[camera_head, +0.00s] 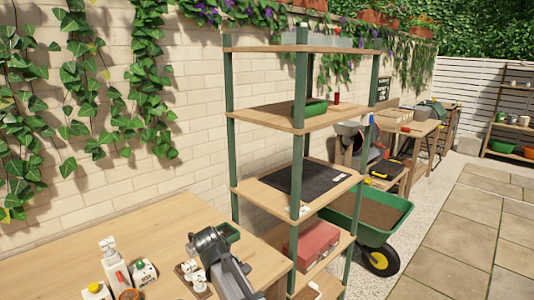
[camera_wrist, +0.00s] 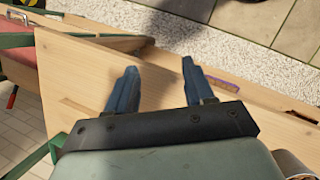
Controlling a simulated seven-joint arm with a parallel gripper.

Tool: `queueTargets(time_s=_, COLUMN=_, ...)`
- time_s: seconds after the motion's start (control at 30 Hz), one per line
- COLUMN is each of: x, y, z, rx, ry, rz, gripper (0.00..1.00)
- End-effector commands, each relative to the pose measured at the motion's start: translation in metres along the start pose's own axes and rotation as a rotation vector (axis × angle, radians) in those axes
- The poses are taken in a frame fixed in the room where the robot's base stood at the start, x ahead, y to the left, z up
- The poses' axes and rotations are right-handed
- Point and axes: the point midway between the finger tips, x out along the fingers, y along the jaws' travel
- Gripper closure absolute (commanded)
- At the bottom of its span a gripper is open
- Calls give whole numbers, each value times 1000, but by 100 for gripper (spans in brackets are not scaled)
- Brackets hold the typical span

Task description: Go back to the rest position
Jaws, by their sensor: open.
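In the wrist view my gripper (camera_wrist: 158,68) has its two blue-grey fingers spread well apart with nothing between them. It is over the edge of a wooden surface (camera_wrist: 75,75), with pale gravel beyond. In the head view my dark grey arm (camera_head: 213,245) is over the right part of the wooden workbench (camera_head: 60,262), left of the green-posted shelf unit (camera_head: 303,150). I cannot make out the fingertips in the head view.
White bottles (camera_head: 113,262) and small jars stand at the bench's front left. The shelf holds a green tray (camera_head: 311,107), a black mat (camera_head: 300,180) and a red box (camera_head: 312,244). A green wheelbarrow (camera_head: 372,237) stands behind it. Paving at the right is clear.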

Motion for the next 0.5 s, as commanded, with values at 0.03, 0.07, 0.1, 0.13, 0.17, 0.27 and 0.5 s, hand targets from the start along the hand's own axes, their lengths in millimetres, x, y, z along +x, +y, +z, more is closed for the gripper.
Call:
queueTargets(time_s=0.03, x=26, y=-10, z=22, rx=2, ry=-24, rz=-9, gripper=47)
queueTargets(time_s=0.07, x=38, y=-11, z=28, rx=4, ry=-33, rz=-15, gripper=47)
queueTargets(time_s=0.1, x=53, y=-12, z=35, rx=11, ry=-44, rz=-24, gripper=47)
queueTargets(time_s=0.13, x=63, y=-14, z=39, rx=18, ry=-50, rz=-31, gripper=47)
queueTargets(time_s=0.17, x=74, y=-15, z=42, rx=26, ry=-54, rz=-38, gripper=47)
queueTargets(time_s=0.27, x=107, y=-20, z=50, rx=64, ry=-66, rz=-68, gripper=47)
queueTargets(time_s=0.5, x=183, y=-36, z=65, rx=177, ry=-83, rz=-147, gripper=47)
